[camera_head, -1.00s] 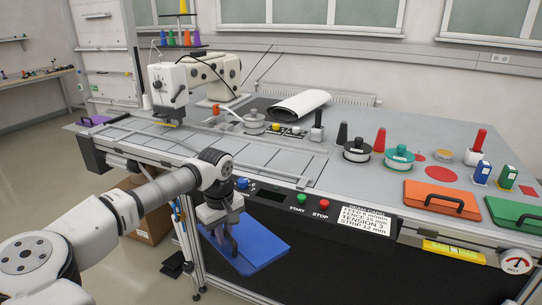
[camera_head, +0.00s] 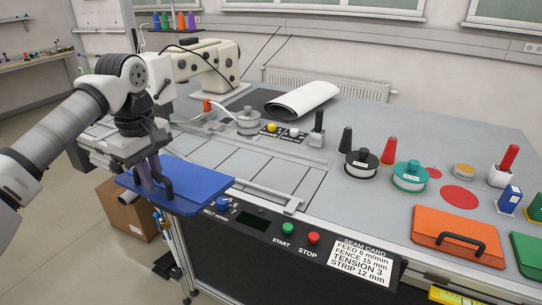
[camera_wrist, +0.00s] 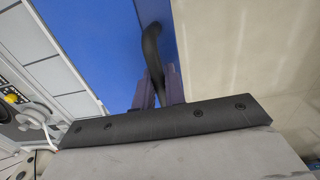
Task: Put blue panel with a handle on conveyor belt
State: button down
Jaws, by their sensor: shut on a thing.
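The blue panel (camera_head: 200,190) is a flat rectangle with a dark handle (camera_head: 167,178). In the head view it is held up roughly level at the left front edge of the table. My gripper (camera_head: 155,180) is shut on the handle from above. In the wrist view the handle (camera_wrist: 152,50) runs down between the gripper fingers (camera_wrist: 158,90), and the blue surface (camera_wrist: 90,40) lies beyond. The conveyor belt (camera_head: 245,168) is the grey segmented strip along the table, behind and right of the panel. My arm hides its left part.
The belt knob (camera_head: 223,204), green start button (camera_head: 288,229) and red stop button (camera_head: 313,238) sit on the front edge, near the panel. An orange panel (camera_head: 430,238) and spools stand at right. A white sewing machine (camera_head: 215,62) stands behind my arm. A cardboard box (camera_head: 125,215) is below.

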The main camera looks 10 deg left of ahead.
aim_at(261, 165)
jog(key=i+l, duration=0.25)
jog(key=i, duration=0.2)
jog(key=i+l, duration=0.25)
jog(key=i, duration=0.25)
jog(key=i+j+z, duration=0.2)
jog(key=k+j+z, duration=0.15)
jog(key=z, duration=0.15)
